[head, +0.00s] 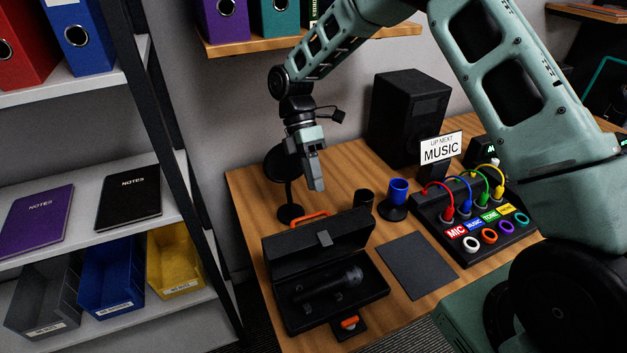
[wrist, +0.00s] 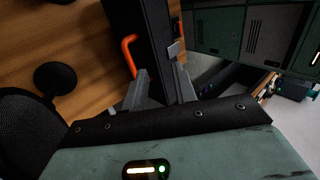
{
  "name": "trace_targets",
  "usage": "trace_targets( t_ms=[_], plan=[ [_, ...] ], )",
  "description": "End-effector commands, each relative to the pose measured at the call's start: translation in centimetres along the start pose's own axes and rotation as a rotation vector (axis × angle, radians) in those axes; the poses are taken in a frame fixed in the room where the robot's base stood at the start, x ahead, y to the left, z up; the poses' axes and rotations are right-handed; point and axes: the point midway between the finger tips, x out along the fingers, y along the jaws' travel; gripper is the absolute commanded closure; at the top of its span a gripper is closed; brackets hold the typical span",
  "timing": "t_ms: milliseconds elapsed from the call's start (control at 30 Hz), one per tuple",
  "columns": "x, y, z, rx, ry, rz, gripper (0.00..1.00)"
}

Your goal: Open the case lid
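The black case (head: 296,326) sits at the table's front left. Its lid (head: 345,229) stands raised at the back, so the case is open. A grey latch piece (head: 324,238) shows on the lid, and an orange handle (head: 298,220) shows behind its top edge. A dark microphone (head: 330,286) lies inside. My gripper (head: 317,185) is above and behind the lid, apart from it, pointing down. In the wrist view my gripper (wrist: 161,80) has its two fingers spread with nothing between them. The lid (wrist: 138,22) and orange handle (wrist: 129,54) appear beyond the fingertips.
A round-based stand (head: 290,212) and a dark cup (head: 363,200) are behind the case. A blue cup-shaped item (head: 398,191), a dark mat (head: 417,265) and a cable panel (head: 470,228) lie to the right. A speaker (head: 408,115) stands at the back. Shelves (head: 100,205) are left.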

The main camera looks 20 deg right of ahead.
Motion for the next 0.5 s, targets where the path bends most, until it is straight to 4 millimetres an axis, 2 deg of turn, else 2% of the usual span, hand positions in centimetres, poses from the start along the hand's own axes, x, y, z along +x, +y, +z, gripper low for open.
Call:
trace_targets(
  t_ms=[33, 100, 267, 500],
  plan=[
    [0.0, 0.0, 0.0, 0.001, 0.0, 0.003, 0.87],
    [0.1, 0.0, 0.2, 0.006, -0.002, 0.02, 1.0],
    [1.1, 0.3, 1.5, 0.034, -0.007, 0.158, 1.0],
    [2.4, 0.1, 3.5, 0.042, 0.045, 0.492, 1.0]
  ],
)
